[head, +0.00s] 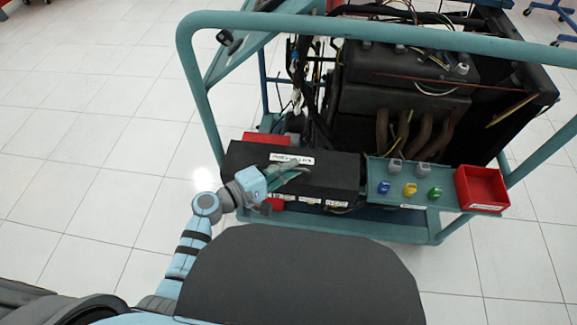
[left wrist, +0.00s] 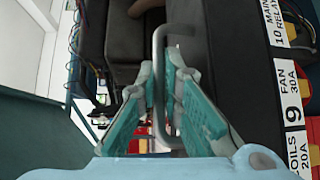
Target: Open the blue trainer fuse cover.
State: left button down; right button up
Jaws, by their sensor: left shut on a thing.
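The blue trainer (head: 195,65) is a teal tube frame carrying an engine. Its fuse cover (head: 325,175) is a long black panel low on the near side, with a white label near its back edge; it looks flat and down. My left gripper (head: 287,171) is over the cover's left half. In the left wrist view my left gripper (left wrist: 160,65) is shut on a grey metal handle (left wrist: 158,95), with one teal finger on each side of the bar. The gripper hides part of the cover in the head view. My right gripper is not in view.
To the right of the cover are a panel with blue, yellow and green knobs (head: 410,190) and a red tray (head: 481,188). Fuse labels (left wrist: 292,112) run along the right of the wrist view. The teal top rail (head: 350,24) arches above. White floor tiles are clear at left.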

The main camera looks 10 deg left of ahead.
aim_at(292, 152)
pick_arm(q)
jog(key=shift+w+r, duration=0.55)
jog(key=shift+w+r+p, duration=1)
jog(key=shift+p, duration=0.05)
jog(key=w+p, duration=0.1)
jog(key=w+r+n+g+y+p, duration=0.1)
jog(key=p, duration=0.1)
jog(key=shift+w, duration=0.15)
jog(key=shift+w+n+g, duration=0.3)
jog(key=shift+w, duration=0.05)
jog(key=shift+w+f, duration=0.1)
jog(key=shift+w, duration=0.55)
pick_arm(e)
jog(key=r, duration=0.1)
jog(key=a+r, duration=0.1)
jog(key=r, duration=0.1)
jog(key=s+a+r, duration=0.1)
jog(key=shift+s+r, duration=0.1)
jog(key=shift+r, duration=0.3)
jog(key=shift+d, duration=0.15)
